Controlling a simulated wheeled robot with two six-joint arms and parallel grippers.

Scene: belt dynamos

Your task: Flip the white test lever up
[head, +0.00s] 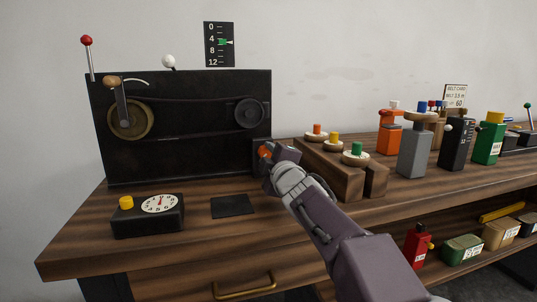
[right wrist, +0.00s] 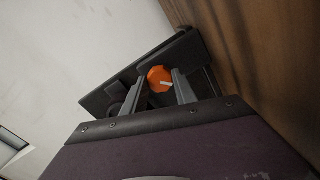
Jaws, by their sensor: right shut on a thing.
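The black belt machine (head: 185,150) stands at the left of the bench. A white ball (head: 168,61), which looks like the white test lever's knob, shows just above its top edge; its stem is mostly hidden. My right gripper (head: 272,157) is at the machine's lower right corner. It is shut on an orange knob (head: 264,151), well below and right of the white ball. In the right wrist view the orange knob (right wrist: 160,79) has a white pointer line and sits between the two fingers. My left gripper is not in view.
A red-topped lever (head: 87,41) rises at the machine's left. A dial box (head: 150,216) with a yellow button and a dark mat (head: 233,206) lie in front. A wooden block (head: 331,174) with colored pegs is just right of my gripper. Several colored containers stand farther right.

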